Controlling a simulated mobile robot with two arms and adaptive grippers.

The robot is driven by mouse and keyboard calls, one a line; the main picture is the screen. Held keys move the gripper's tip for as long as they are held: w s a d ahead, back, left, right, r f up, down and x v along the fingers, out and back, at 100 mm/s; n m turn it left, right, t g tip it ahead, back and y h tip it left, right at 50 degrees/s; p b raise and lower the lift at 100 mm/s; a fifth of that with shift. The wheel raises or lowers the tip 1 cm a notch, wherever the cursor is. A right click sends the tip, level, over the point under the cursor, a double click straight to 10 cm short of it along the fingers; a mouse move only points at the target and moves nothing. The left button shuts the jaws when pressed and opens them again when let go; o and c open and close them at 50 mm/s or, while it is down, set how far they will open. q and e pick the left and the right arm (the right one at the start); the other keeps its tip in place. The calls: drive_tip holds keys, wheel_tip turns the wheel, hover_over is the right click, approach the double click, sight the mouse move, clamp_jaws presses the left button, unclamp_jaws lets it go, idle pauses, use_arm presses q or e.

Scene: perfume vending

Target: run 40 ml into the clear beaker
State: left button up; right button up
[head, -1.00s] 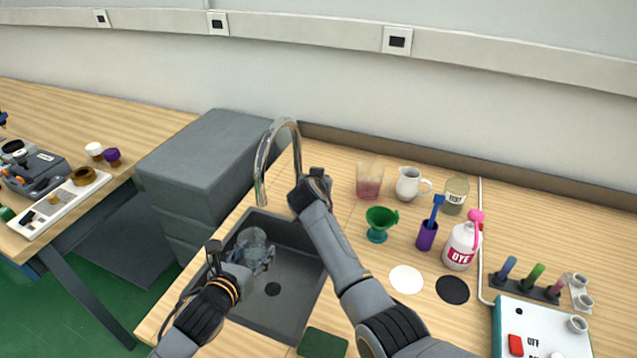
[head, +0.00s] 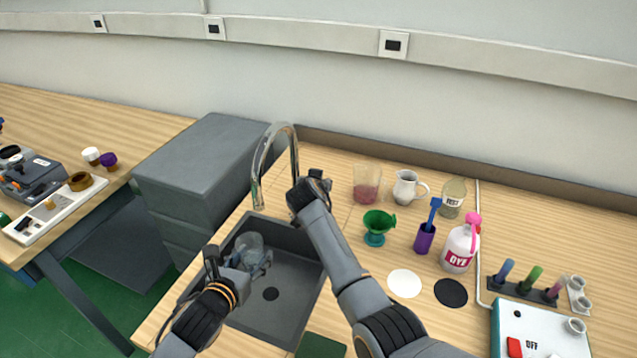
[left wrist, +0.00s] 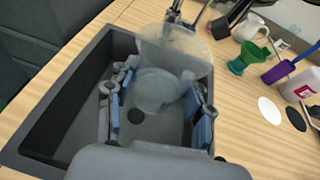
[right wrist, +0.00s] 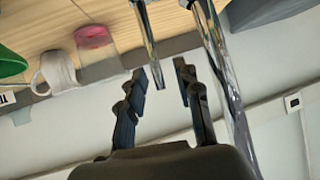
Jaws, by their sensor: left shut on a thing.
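The clear beaker (head: 249,246) is held inside the grey sink (head: 290,268), below the end of the chrome tap (head: 257,185). My left gripper (head: 245,264) is shut on the beaker; its fingers lie on either side of it in the left wrist view (left wrist: 158,108). The beaker (left wrist: 172,50) looks roughly upright with its open mouth visible. I cannot make out a liquid level in it, and no stream shows from the spout. My right gripper (head: 308,190) is beside the tap's base, hiding part of it. In the right wrist view its fingers (right wrist: 160,78) are apart, with a chrome rod (right wrist: 149,45) beyond the gap.
Right of the sink stand a glass with pink liquid (head: 367,186), a white jug (head: 406,187), a green funnel cup (head: 377,226), a purple holder (head: 424,239), a dye bottle (head: 459,250) and a test jar (head: 452,199). A grey cabinet (head: 205,150) stands left.

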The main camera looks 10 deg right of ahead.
wheel_tip(320, 180, up, 10)
drive_tip(key=shift+f, duration=0.1)
idle(0.8)
